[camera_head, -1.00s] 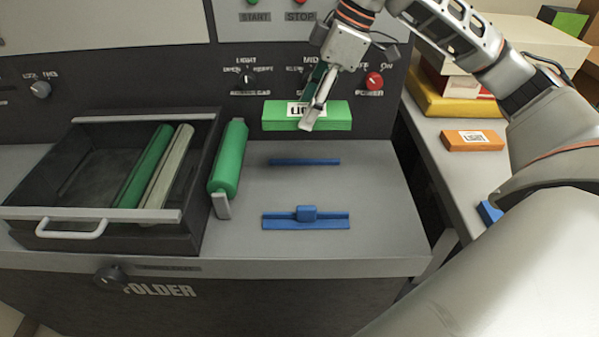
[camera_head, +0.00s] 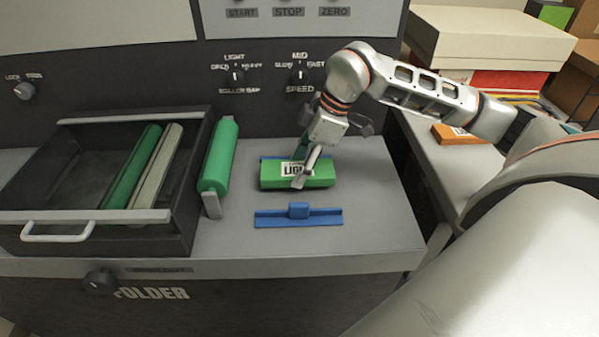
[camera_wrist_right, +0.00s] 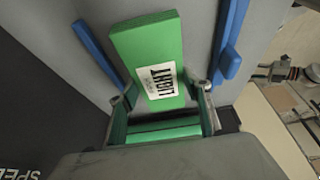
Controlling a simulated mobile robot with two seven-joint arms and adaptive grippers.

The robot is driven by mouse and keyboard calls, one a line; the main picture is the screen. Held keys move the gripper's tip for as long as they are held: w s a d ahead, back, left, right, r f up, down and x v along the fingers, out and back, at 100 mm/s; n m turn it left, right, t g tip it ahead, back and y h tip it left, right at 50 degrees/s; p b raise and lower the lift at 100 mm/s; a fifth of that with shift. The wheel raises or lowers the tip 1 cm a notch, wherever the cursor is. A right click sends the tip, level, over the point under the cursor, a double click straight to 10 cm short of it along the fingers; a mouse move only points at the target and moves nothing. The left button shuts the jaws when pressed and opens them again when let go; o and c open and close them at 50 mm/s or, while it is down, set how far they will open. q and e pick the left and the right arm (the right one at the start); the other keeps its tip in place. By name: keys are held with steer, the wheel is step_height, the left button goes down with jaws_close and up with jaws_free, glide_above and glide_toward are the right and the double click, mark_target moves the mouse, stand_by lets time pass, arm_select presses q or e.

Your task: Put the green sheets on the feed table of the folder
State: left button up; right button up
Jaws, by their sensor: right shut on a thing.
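The green sheets (camera_head: 322,176) are a flat green block with a white label reading LIGHT. They are at the grey feed table (camera_head: 375,220) of the folder, between two blue guides. My right gripper (camera_head: 302,180) is shut on the green sheets from above. In the right wrist view the sheets (camera_wrist_right: 150,55) sit between the two fingers (camera_wrist_right: 160,100). I cannot tell whether the sheets touch the table. The near blue guide (camera_head: 298,217) is clear of the sheets; the far blue guide (camera_head: 270,157) is partly hidden behind them. My left gripper is not in view.
A green roller (camera_head: 218,155) stands left of the sheets. An open dark drawer (camera_head: 70,165) holds a green and a grey roller. Orange sheets (camera_head: 455,135) and stacked boxes (camera_head: 480,45) are on the side table at the right, partly behind my arm.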

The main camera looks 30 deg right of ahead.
steer(key=shift+f, duration=1.1)
steer(key=shift+f, duration=0.15)
steer(key=o, duration=1.3)
steer(key=shift+d+r, duration=0.15)
steer(key=shift+r, duration=0.45)
steer(key=v, duration=1.1)
steer(key=shift+s+r, duration=0.1)
steer(key=shift+s, duration=0.05)
